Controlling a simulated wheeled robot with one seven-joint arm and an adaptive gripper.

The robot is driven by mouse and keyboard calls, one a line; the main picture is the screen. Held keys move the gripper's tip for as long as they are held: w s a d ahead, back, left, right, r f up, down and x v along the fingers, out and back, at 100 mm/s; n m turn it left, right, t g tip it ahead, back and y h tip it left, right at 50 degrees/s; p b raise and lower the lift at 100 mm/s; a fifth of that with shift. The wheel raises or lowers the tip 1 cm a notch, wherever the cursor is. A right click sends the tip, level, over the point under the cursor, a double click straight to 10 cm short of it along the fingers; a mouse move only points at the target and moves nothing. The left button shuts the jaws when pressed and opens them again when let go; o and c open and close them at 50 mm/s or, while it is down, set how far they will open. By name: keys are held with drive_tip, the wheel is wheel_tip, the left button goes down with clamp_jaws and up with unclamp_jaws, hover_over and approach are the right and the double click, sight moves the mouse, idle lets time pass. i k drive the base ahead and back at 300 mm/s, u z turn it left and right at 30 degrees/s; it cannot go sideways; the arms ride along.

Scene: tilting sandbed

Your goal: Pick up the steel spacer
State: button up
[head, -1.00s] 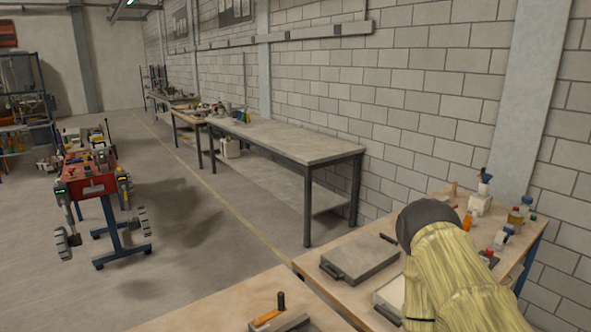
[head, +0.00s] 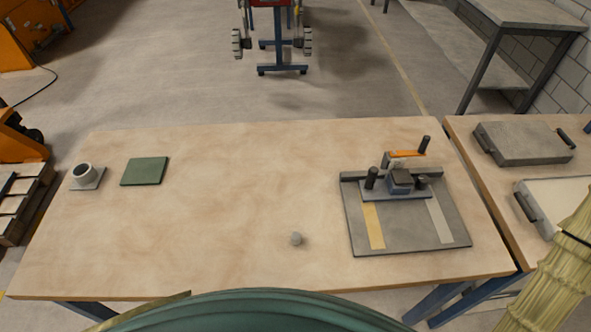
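A small grey rounded piece (head: 296,239), which looks like the steel spacer, sits alone on the wooden table (head: 220,200) near its front edge, right of the middle. It is too small to tell its exact shape. A grey tilting bed (head: 405,228) stands to its right, apart from it. The bed carries a clamp-like fixture with dark knobs (head: 398,183) and an orange-handled lever (head: 405,155). My gripper is out of view; only my yellow-sleeved arm shows at the lower right.
A white-and-grey cup on a square base (head: 84,173) and a flat green pad (head: 145,171) lie at the back left. The table's middle is clear. A second bench with grey lidded plates (head: 525,142) adjoins on the right. A green curved surface covers the bottom edge.

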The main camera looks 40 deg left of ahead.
sight(296, 236)
drive_tip(key=k, duration=0.6)
drive_tip(key=u, duration=0.75)
drive_tip(key=i, duration=0.5)
